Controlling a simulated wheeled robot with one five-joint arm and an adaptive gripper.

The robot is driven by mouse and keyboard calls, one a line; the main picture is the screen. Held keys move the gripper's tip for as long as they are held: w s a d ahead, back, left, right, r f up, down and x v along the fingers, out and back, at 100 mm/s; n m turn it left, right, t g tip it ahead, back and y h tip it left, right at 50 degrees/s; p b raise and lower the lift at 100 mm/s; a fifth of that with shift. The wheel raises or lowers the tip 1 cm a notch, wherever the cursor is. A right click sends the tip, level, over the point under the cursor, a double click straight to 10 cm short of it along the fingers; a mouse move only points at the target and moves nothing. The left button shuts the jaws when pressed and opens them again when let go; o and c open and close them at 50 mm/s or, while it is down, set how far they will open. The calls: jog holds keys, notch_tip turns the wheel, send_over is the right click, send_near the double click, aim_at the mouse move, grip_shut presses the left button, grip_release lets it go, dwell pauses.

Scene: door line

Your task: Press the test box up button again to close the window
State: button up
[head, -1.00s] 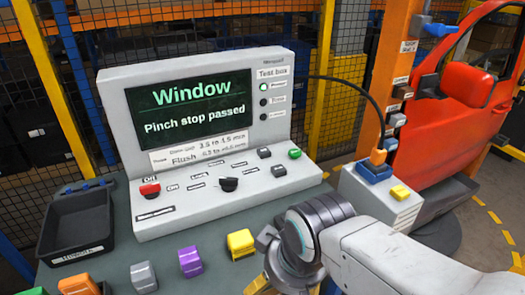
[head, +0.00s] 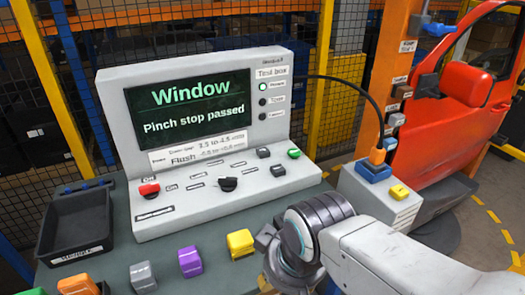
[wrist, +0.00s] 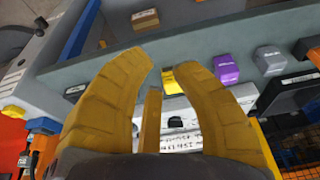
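The test box (head: 205,140) stands on the bench; its screen reads "Window" and "Pinch stop passed". Its sloped panel has two dark rocker-like buttons (head: 263,152) (head: 278,170) at the right, a green button (head: 294,153), a red button (head: 149,188) and a black knob (head: 228,184). The small labels are too blurred to tell which button is up. My gripper is mostly hidden behind my wrist at the bottom of the head view. In the wrist view my gripper (wrist: 165,62) has its yellow fingers apart, with nothing seen held between them. The orange-red door (head: 455,105) stands at the right.
Yellow (head: 240,243), purple (head: 190,261) and grey (head: 142,276) blocks line the bench front, close to my gripper. A black tray (head: 75,225) sits at left. A grey box with a yellow button (head: 399,192) stands right of the test box, cabled to it.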

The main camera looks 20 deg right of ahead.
grip_shut()
jog(key=shift+c, duration=2)
grip_release()
